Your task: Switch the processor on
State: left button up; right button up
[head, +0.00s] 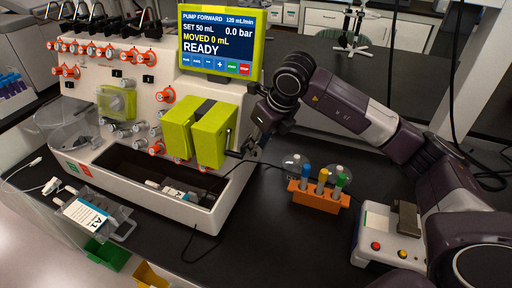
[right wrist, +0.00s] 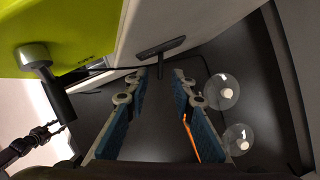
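The white processor (head: 95,165) stands on the black bench, with two green pump blocks (head: 212,135) at its front right. Its lit screen (head: 220,42) reads "PUMP FORWARD", "READY", "MOVED 0 mL" and "0.0 bar". My right gripper (head: 248,152) is beside the processor's right side, next to the pump blocks. In the right wrist view its blue-padded fingers (right wrist: 160,90) are apart with nothing between them. A dark T-shaped part (right wrist: 160,48) on the processor's white side wall lies just beyond the fingertips; I see no contact.
An orange rack (head: 318,197) with several coloured tubes stands right of the processor. A small white device (head: 388,238) with buttons is further right. A labelled bag (head: 85,215) lies front left. Cables cross the bench; bare bench lies in front.

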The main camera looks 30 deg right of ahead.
jog(key=v, duration=1)
jog(key=shift+f, duration=0.1)
